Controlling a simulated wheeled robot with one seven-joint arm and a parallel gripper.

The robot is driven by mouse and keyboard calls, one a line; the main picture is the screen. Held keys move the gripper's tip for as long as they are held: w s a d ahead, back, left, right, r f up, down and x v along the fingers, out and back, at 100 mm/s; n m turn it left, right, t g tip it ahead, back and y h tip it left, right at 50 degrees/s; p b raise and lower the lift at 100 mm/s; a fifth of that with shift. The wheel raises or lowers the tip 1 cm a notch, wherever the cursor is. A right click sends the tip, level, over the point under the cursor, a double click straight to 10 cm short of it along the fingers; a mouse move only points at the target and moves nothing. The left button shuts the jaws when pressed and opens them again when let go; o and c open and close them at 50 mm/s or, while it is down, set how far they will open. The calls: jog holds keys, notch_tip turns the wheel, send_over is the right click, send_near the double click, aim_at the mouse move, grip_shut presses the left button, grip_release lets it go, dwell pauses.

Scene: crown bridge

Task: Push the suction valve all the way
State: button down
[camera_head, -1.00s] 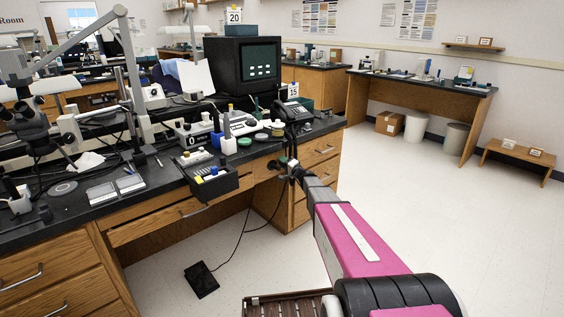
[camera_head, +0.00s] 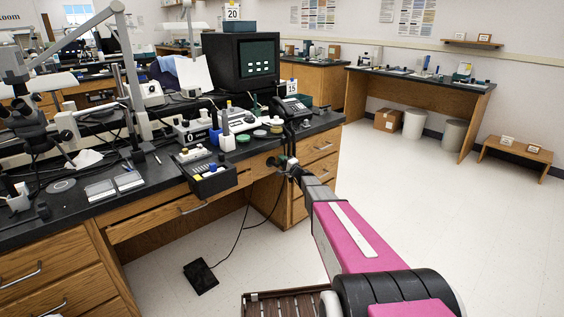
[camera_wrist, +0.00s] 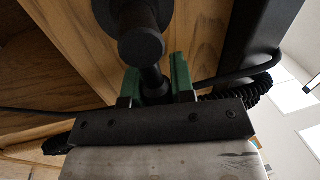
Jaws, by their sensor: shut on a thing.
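A dark round knob (camera_wrist: 141,46) on a short black stem (camera_wrist: 152,80) fills the upper middle of the wrist view, against the wooden underside of the bench. It looks like the suction valve. My gripper (camera_wrist: 156,76) has its green fingers on either side of the stem, shut on it. In the head view my gripper (camera_head: 284,164) is at the bench's front edge, above the knee space and left of the right-hand drawers. The valve is too small there to make out its position, and how far it is pushed cannot be told.
The black-topped bench (camera_head: 160,157) carries a monitor (camera_head: 242,68), a phone (camera_head: 291,108) and a black tray (camera_head: 208,179) at its edge. A foot pedal (camera_head: 200,276) with a cable lies on the floor. A dark cable (camera_wrist: 240,72) runs beside the valve. Open floor lies to the right.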

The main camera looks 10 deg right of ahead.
jog(key=c, duration=1)
grip_release()
jog(key=v, duration=1)
jog(key=shift+s+d, duration=0.25)
jog(key=shift+s, duration=0.1)
jog(key=shift+a, duration=0.1)
jog(key=s+a+f+n+g, duration=0.1)
jog(key=s+a+n+g, duration=0.25)
jog(key=s, duration=0.35)
jog(key=s+a+f+n+g+h, duration=0.1)
jog(key=s+a+f+n+g, duration=0.1)
jog(key=s+a+g, duration=0.4)
jog(key=s+a+f+n+g, duration=0.1)
jog(key=s+a+n+g, duration=0.15)
jog(key=s, duration=0.45)
jog(key=s+d+n+g+h, duration=0.1)
jog(key=s+d+h, duration=0.1)
jog(key=s, duration=0.4)
jog(key=s+d+g+h, duration=0.2)
jog(key=s+d+h, duration=0.1)
jog(key=s+h, duration=0.2)
jog(key=s+d+n+g+h, duration=0.1)
jog(key=s+d+h, duration=0.2)
jog(key=s, duration=0.4)
jog(key=shift+f+n+g+h, duration=0.3)
jog(key=shift+f, duration=0.05)
